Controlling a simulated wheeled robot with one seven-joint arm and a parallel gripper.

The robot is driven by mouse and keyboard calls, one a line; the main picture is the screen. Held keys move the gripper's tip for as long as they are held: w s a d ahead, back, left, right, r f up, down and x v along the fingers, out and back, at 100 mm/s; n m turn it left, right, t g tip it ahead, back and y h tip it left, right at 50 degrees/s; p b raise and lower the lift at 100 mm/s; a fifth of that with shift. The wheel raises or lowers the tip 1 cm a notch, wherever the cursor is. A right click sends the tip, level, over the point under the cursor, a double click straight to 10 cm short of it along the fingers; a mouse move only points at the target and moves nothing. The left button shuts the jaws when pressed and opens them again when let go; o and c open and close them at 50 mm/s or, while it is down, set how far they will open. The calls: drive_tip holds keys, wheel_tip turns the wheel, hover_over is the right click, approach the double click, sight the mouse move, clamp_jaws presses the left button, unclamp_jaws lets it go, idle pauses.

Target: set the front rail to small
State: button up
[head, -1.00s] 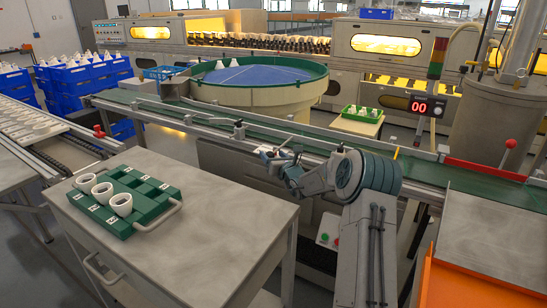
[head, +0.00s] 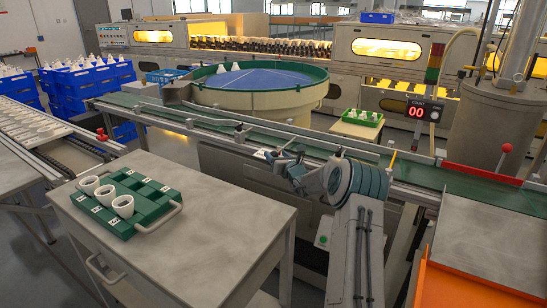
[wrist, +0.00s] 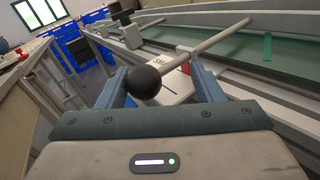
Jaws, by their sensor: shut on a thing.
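The front rail (head: 212,122) is a grey rail along the near side of the green conveyor belt (head: 150,107). In the wrist view a black ball knob (wrist: 143,81) sits on the end of a grey rod (wrist: 215,38) that reaches up and right toward the belt. A pale plate (wrist: 172,88) under it bears lettering starting "SM", partly hidden by the knob. My gripper (wrist: 160,80) is shut on the knob, which lies nearer the left finger. In the head view my gripper (head: 272,156) is at the conveyor's near edge, and the knob is hard to make out.
A cart (head: 190,235) at the front left carries a green tray (head: 150,192) with several white cups. A green bin (head: 362,119) of bulbs stands behind the belt. A red-knobbed lever (head: 506,147) and an orange-edged chute (head: 470,285) lie to the right. A counter (head: 417,112) reads 00.

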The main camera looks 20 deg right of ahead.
drive_tip(key=o, duration=1)
drive_tip(key=shift+w+a+r, duration=0.1)
drive_tip(key=shift+w+r, duration=0.05)
drive_tip(key=shift+r, duration=0.3)
drive_tip(key=shift+o, duration=1.3)
drive_tip(key=shift+w+f, duration=0.15)
drive_tip(key=shift+f, duration=0.1)
drive_tip(key=s+d+p, duration=0.1)
drive_tip(key=s, duration=1.2)
drive_tip(key=shift+s, duration=0.4)
